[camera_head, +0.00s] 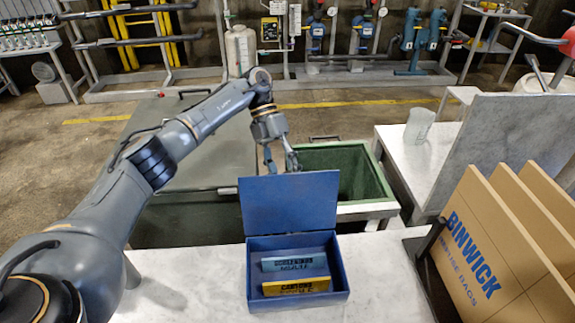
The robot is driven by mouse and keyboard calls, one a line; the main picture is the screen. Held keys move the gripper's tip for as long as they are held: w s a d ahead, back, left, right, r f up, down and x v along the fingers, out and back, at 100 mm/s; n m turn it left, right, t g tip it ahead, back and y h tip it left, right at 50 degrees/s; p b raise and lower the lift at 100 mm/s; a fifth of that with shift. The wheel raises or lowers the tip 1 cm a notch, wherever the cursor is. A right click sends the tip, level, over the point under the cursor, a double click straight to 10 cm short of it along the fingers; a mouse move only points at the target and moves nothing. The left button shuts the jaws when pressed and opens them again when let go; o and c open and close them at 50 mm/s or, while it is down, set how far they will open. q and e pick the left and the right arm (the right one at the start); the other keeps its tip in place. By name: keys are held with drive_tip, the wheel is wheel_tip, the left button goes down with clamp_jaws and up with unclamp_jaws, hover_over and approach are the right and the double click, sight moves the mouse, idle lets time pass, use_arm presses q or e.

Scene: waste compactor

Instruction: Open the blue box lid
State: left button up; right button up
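The blue box (298,301) sits on the light marble counter in the centre foreground. Its blue lid (288,204) is raised and stands about upright at the back of the box. Inside lie a blue-grey labelled block (294,262) and a yellow labelled block (297,286). My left gripper (281,164) hangs just above the lid's top edge in the picture, fingers spread and pointing down, with nothing between them. Whether a fingertip touches the lid I cannot tell. My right gripper is not in view.
A green bin (367,174) stands open behind the lid, beside a grey metal cover (190,150). BINWICK cardboard boxes (500,250) stand in a dark holder at the right. A clear cup (418,127) is on the right-hand counter. Bare counter (190,285) lies left of the box.

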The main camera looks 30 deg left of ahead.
use_arm(q)
drive_tip(key=v, duration=0.8)
drive_tip(key=shift+s+f, duration=0.1)
drive_tip(key=shift+f, duration=0.05)
idle(0.6)
